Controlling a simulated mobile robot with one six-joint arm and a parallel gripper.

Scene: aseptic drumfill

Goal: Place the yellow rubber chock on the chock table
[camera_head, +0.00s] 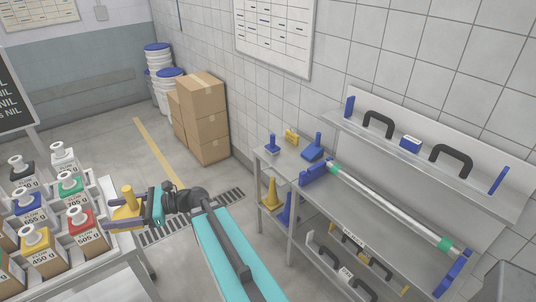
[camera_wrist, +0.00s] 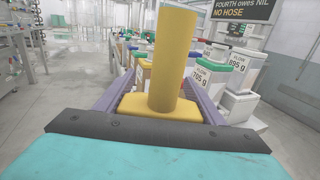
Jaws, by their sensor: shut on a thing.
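A yellow piece with a block base and an upright round post, apparently the yellow rubber chock (camera_head: 127,203), is held in my gripper (camera_head: 118,222). The wrist view shows its base and tall post (camera_wrist: 170,70) between the two finger plates (camera_wrist: 160,92). The post stands about upright. The gripper is beside the rack of labelled containers at left, away from the wall. A small grey table (camera_head: 292,167) by the wall, possibly the chock table, carries a small yellow piece (camera_head: 291,137) and blue pieces (camera_head: 272,144) (camera_head: 313,149).
The rack of labelled containers (camera_head: 75,228) is close at left. A long bench (camera_head: 365,221) with a clear tube adjoins the small table. Cardboard boxes (camera_head: 204,115) stand by the wall. Floor between rack and boxes is open.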

